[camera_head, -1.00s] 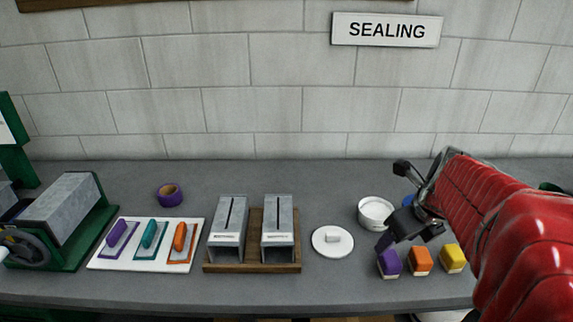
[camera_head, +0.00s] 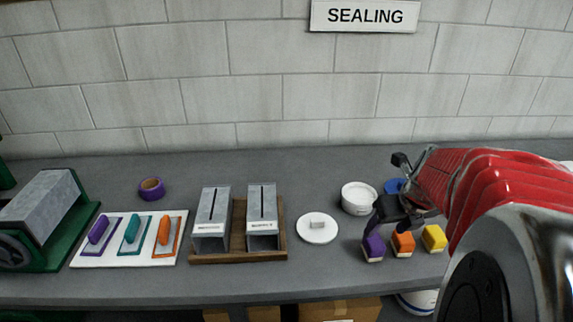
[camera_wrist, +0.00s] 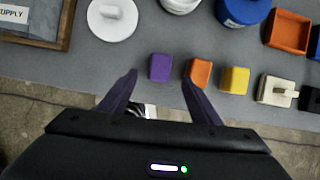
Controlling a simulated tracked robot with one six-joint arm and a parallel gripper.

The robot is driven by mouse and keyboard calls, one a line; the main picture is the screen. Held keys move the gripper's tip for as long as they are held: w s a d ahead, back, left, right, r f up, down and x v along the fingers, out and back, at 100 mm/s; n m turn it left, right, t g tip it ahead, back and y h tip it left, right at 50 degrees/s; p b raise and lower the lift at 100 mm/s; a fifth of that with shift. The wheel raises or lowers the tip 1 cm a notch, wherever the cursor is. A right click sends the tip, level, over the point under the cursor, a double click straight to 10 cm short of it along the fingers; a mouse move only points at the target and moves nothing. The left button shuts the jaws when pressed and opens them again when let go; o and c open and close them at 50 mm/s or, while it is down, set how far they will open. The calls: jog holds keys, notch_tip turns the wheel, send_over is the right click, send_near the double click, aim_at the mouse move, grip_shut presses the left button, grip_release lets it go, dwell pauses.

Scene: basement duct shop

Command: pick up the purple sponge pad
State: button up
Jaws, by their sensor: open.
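The purple sponge pad (camera_head: 373,248) stands on the grey bench near its front edge, the leftmost of a row of three small pads with pale bases. In the wrist view the purple pad (camera_wrist: 160,67) shows between and just beyond my two fingertips. My gripper (camera_wrist: 160,80) is open and empty, one finger on each side of the pad's line. In the head view my gripper (camera_head: 386,216) hangs just above and behind the pad, and a finger seems to overlap its top. I cannot tell the exact height gap.
An orange pad (camera_wrist: 200,72) sits close to the right fingertip, with a yellow pad (camera_wrist: 235,80) beyond it. A white round lid (camera_head: 317,228) lies to the left, and a white tub (camera_head: 358,198) stands behind. A wooden stand (camera_head: 238,254) with metal dispensers is further left.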

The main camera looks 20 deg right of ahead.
aim_at(375, 241)
jog(key=shift+x, duration=2.3)
jog(key=shift+w, duration=0.1)
jog(key=shift+x, duration=2.6)
jog(key=shift+d, duration=0.1)
jog(key=c, duration=1.1)
jog(key=shift+r, duration=0.1)
jog(key=shift+c, duration=0.2)
notch_tip(375, 241, up, 10)
jog(key=shift+f, duration=0.1)
